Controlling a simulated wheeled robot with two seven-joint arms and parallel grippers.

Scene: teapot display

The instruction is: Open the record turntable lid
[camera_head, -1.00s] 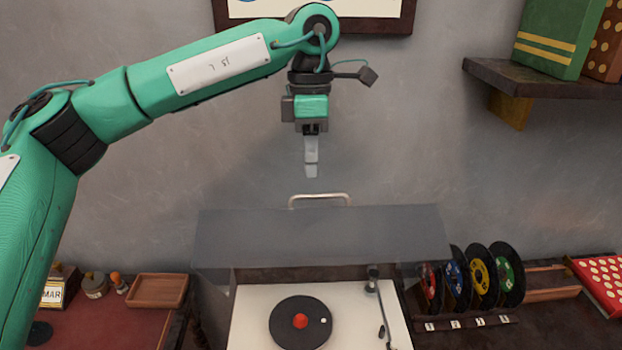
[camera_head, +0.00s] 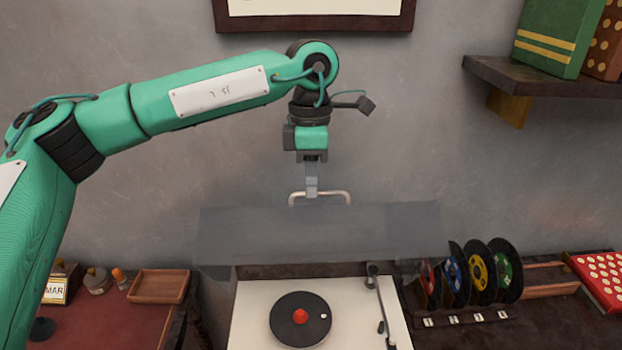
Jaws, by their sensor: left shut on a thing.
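The record turntable (camera_head: 252,318) stands at the bottom middle, with a black record (camera_head: 288,332) and a tonearm (camera_head: 381,305) on its white deck. Its grey see-through lid (camera_head: 320,235) is raised, and the deck shows in front of it. A pale bar handle (camera_head: 341,194) is on the lid's upper edge. My left gripper (camera_head: 312,194) points down from above and is shut on the handle near its middle. The exact finger contact is small in the picture. My right gripper is not in view.
Several colored reels (camera_head: 480,272) stand in a rack right of the turntable. A wooden tray (camera_head: 160,286) lies to the left. A shelf (camera_head: 550,80) with a green box (camera_head: 555,40) juts out at upper right. A framed picture (camera_head: 315,22) hangs above my left arm.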

